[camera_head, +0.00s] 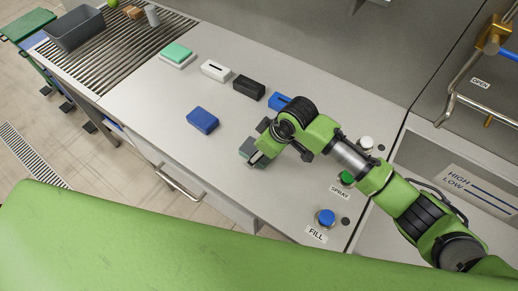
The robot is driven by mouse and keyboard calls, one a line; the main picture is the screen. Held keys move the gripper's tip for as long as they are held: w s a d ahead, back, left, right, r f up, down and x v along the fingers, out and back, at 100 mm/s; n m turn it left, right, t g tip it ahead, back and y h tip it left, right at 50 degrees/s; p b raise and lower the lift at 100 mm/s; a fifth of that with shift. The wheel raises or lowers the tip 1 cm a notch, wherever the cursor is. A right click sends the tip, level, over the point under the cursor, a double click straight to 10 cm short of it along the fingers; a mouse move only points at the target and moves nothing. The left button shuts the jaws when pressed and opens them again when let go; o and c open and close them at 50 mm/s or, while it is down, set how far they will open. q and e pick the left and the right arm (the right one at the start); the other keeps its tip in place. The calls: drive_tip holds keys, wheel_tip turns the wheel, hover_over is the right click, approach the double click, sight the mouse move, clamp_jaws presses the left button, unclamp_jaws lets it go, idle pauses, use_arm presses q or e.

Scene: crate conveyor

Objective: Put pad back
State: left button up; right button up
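A blue pad (202,120) lies alone on the counter, left of my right gripper. A teal pad (177,51) rests on a white base farther back. My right gripper (256,157) points down at the counter by a small dark grey block (247,147). The gripper partly hides this block, and I cannot tell whether the fingers are closed on it. My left gripper is not in view.
White (215,71), black (249,88) and blue (279,101) slotted blocks stand in a row behind; my arm partly hides the blue one. Blue FILL (326,218) and green SPRAY (346,178) buttons are at right. A grey crate (76,30) sits on rollers, back left.

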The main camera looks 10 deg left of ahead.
drive_tip(key=shift+r, duration=0.15)
drive_tip(key=b+v, duration=0.1)
drive_tip(key=v, duration=1.1)
drive_tip(key=shift+b, duration=0.35)
